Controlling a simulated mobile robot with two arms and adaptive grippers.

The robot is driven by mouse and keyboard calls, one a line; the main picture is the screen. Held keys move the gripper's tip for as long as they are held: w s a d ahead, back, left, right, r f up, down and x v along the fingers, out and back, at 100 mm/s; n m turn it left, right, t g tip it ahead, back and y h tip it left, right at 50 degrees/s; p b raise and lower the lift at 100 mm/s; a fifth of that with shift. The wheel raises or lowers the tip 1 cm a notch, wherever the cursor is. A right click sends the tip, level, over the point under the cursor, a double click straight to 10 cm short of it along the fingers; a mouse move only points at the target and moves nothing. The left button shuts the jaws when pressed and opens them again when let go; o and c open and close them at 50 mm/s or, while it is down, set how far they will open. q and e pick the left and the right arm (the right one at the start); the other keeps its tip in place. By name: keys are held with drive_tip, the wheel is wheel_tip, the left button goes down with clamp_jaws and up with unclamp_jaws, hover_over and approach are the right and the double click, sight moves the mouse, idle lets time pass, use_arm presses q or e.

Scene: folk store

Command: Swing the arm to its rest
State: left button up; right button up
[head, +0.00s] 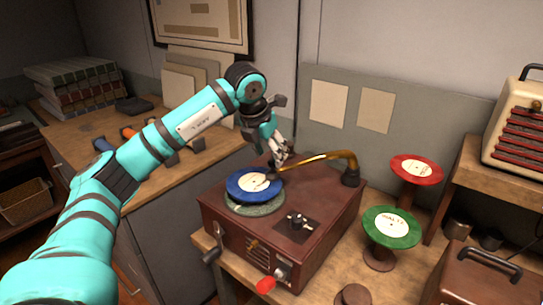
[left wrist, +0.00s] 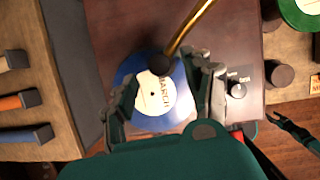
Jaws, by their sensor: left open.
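The brown record player (head: 245,235) stands on a wooden table. A blue record (head: 242,186) lies on its turntable; its label reads "MARCH" in the left wrist view (left wrist: 177,112). The curved brass arm (head: 325,156) runs from a dark post (head: 351,178) at the player's right to over the record. In the left wrist view the brass arm (left wrist: 190,25) ends in a dark round head (left wrist: 160,65) over the label's edge. My left gripper (head: 285,158) is open behind the arm's head, low over the record, fingers (left wrist: 165,92) on either side. Contact is unclear. I cannot make out a separate arm rest.
A red record (head: 415,168) and a green record (head: 378,232) sit on stands to the right. A brown case (head: 465,280) is at the front right. Tools lie on the left counter (head: 75,140).

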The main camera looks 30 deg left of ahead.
sight(272, 162)
use_arm(q)
drive_tip(key=shift+x, duration=1.1)
drive_tip(key=shift+w+f, duration=0.2)
drive_tip(key=shift+f, duration=0.2)
drive_tip(key=shift+c, duration=1.3)
clamp_jaws()
use_arm(e)
drive_tip(key=shift+s+d+r, duration=0.2)
drive_tip(key=shift+s+d, duration=0.25)
drive_tip(key=shift+s, duration=0.25)
